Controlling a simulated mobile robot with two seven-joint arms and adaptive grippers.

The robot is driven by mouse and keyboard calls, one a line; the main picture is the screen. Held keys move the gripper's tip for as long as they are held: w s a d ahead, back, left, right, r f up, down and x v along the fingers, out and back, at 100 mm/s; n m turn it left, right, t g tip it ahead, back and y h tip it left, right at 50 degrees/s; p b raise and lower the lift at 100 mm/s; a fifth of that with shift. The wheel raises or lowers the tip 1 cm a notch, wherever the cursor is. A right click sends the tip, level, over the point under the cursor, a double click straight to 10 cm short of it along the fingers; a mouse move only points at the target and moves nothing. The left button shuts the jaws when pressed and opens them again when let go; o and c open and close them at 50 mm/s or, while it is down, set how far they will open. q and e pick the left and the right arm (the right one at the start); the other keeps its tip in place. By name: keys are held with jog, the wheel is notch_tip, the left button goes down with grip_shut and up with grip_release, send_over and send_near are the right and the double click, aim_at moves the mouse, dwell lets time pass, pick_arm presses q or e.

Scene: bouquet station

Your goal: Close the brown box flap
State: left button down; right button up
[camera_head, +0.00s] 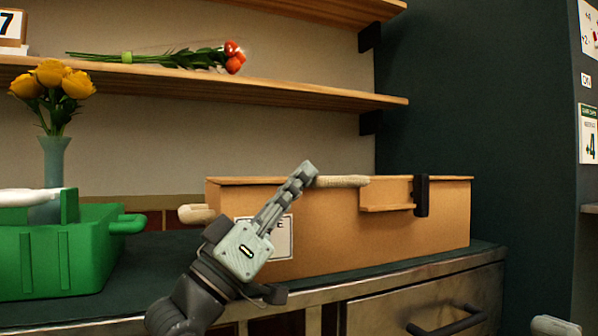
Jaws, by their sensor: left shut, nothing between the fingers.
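A brown box (340,232) with a white label (281,240) on its front stands on the dark counter. A short brown flap-like piece (386,196) shows at its upper front, next to a black clip (421,195); whether this is the flap is unclear. My left gripper (306,172) is shut and empty, its fingertips pointing up and right at the box's top front edge. It covers part of the front and label; I cannot tell whether it touches the box. A pale grey tip (555,326) at the bottom right appears to be my right gripper, mostly out of frame.
A green crate (60,255) stands left of the box, near a vase of yellow roses (53,160). A beige rod (343,181) lies along the box top. Wooden shelves (300,92) hang above, one with a wrapped red bouquet (160,58). A drawer handle (450,325) juts out below.

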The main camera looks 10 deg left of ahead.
pick_arm(q)
jog(key=shift+f, duration=0.5)
jog(key=v, duration=1.1)
jog(key=shift+s+a, duration=0.25)
jog(key=shift+s, duration=0.05)
